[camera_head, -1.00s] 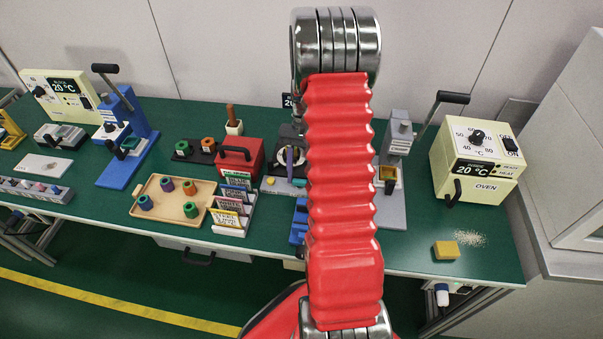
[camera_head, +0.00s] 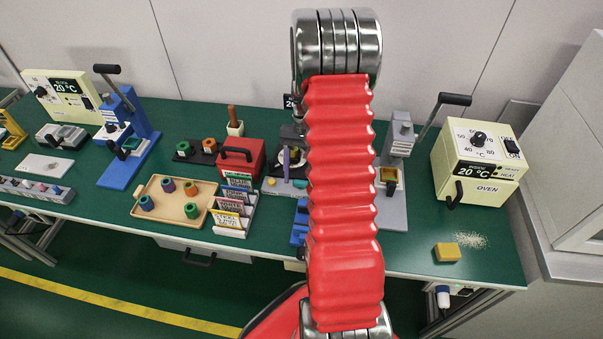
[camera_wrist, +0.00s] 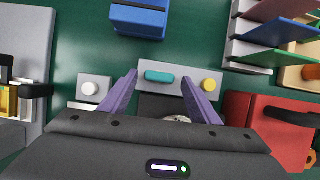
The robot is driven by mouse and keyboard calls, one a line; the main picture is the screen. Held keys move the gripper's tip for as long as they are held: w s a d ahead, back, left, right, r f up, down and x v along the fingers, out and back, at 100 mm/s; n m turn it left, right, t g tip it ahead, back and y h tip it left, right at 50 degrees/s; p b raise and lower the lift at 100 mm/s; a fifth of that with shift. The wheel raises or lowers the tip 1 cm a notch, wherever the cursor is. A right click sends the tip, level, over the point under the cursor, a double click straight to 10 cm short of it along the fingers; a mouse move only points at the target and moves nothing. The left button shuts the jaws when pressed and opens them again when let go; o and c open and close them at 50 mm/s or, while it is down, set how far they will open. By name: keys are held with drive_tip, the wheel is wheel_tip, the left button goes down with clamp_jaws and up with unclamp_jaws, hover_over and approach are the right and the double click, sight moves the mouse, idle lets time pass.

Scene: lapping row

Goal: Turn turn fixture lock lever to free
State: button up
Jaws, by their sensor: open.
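In the wrist view a grey fixture plate (camera_wrist: 176,94) carries a short teal bar (camera_wrist: 158,76), which looks like the lock lever, lying crosswise. A yellow round button (camera_wrist: 209,85) sits near the plate's right end. My gripper (camera_wrist: 159,80) is open and empty, its two purple fingers apart on either side of the teal bar. I cannot tell their height above it. Part of the fixture behind the plate is hidden by my gripper body. In the head view my arm covers much of the fixture; the teal bar (camera_head: 300,184) and a purple finger show left of the arm.
In the wrist view a blue block (camera_wrist: 140,20) lies beyond the plate, a grey block with a white knob (camera_wrist: 90,88) at left, and a red box (camera_wrist: 270,130) at right. A card rack (camera_head: 236,205) and press (camera_head: 393,190) flank the fixture.

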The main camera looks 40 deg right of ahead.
drive_tip(key=v, duration=1.3)
drive_tip(key=shift+d+r, duration=0.15)
drive_tip(key=shift+r, duration=0.15)
drive_tip(key=shift+w, duration=0.2)
drive_tip(key=s+a+r+n+t+h, duration=0.1)
drive_tip(key=s+a+r+n+t, duration=0.1)
drive_tip(key=a, duration=0.8)
drive_tip(key=s+a+r+n+t+h, duration=0.1)
drive_tip(key=s+a+r+n+t, duration=0.2)
drive_tip(key=s+a+r, duration=0.3)
drive_tip(key=s+a+r+n+t+h, duration=0.1)
drive_tip(key=s+a+r+n+t, duration=0.2)
drive_tip(key=a, duration=1.3)
drive_tip(key=s+r+n, duration=0.2)
drive_tip(key=s, duration=0.2)
drive_tip(key=shift+r, duration=0.1)
